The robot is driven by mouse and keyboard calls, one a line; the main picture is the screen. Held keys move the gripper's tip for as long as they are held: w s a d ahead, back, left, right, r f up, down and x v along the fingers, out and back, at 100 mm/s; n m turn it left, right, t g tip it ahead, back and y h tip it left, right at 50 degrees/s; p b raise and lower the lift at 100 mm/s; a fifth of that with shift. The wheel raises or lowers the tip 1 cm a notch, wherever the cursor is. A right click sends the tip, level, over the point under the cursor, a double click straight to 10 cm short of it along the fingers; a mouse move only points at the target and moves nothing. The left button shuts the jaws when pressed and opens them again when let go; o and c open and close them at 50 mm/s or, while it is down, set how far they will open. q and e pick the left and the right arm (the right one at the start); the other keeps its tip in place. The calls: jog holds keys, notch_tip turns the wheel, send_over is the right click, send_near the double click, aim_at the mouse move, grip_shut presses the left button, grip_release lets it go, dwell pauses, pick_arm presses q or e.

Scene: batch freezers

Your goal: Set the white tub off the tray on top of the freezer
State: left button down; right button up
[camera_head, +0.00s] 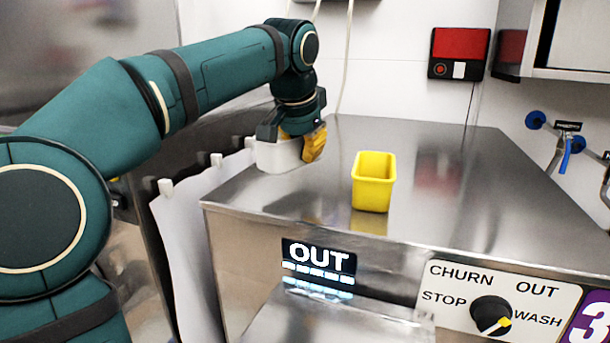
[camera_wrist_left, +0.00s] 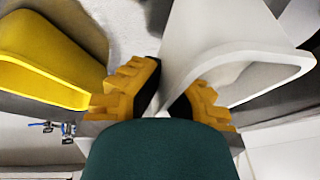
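The white tub (camera_head: 278,157) is at the left edge of the steel freezer top (camera_head: 450,215) in the head view. Whether it rests on the top or hangs just above it I cannot tell. My left gripper (camera_head: 301,145) has its yellow fingers on either side of the tub's right wall, one inside and one outside. In the left wrist view, the fingers (camera_wrist_left: 168,98) are close together on the wall of the white tub (camera_wrist_left: 225,40) and look shut on it. I cannot pick out a tray for certain. My right gripper is not in view.
A yellow tub (camera_head: 372,183) stands upright on the freezer top, right of the white tub; it also shows in the left wrist view (camera_wrist_left: 50,60). The freezer top behind and right of it is clear. A white panel (camera_head: 190,215) stands along the left side.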

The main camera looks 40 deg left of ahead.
aim_at(308, 183)
pick_arm(q)
jog(key=shift+f+b, duration=0.4)
jog(key=shift+f, duration=1.5)
jog(key=c, duration=1.6)
grip_release()
jog(key=shift+f, duration=0.15)
jog(key=shift+c, duration=0.2)
jog(key=o, duration=0.5)
jog(key=shift+r, duration=0.4)
jog(key=p+v, duration=0.2)
jog(key=v, duration=0.9)
jog(key=shift+s+r, duration=0.2)
jog(key=shift+r, duration=0.05)
